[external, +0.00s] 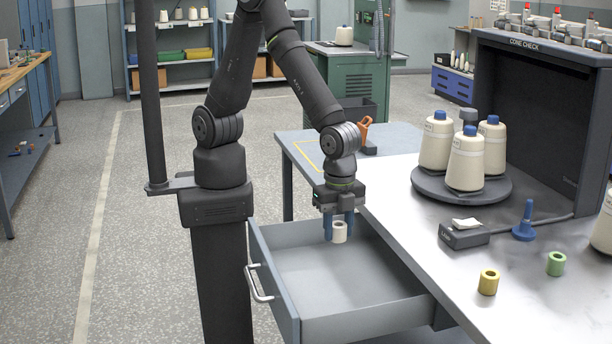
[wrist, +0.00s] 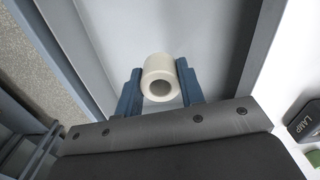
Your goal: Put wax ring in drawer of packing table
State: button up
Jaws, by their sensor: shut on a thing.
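A small white wax ring (external: 340,232) is held between the blue fingers of my gripper (external: 339,226). In the wrist view the ring (wrist: 159,77) sits between the two fingertips (wrist: 160,88), with its hole facing the camera. The drawer (external: 330,272) of the packing table (external: 415,241) is pulled open and its visible floor is empty. My gripper points down over the drawer, towards its back, with the ring above the drawer floor. The ring's exact height over the floor is hard to tell.
A yellow ring (external: 488,282) and a green ring (external: 556,263) stand on the tabletop. A lamp box (external: 464,236), a blue spindle (external: 525,222) and a turntable (external: 429,189) with cream cones are farther back. The drawer front with its handle (external: 259,284) stands on the left.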

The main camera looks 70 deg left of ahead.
notch_tip(320, 180, down, 2)
jog(key=s+a+f, duration=0.1)
jog(key=s+a, duration=0.1)
send_over(323, 283)
notch_tip(323, 283, down, 5)
jog(key=shift+r, duration=0.15)
jog(key=shift+f, duration=2.5)
jog(key=shift+f, duration=0.15)
jog(key=o, duration=1)
jog(key=shift+c, duration=0.2)
notch_tip(323, 283, up, 12)
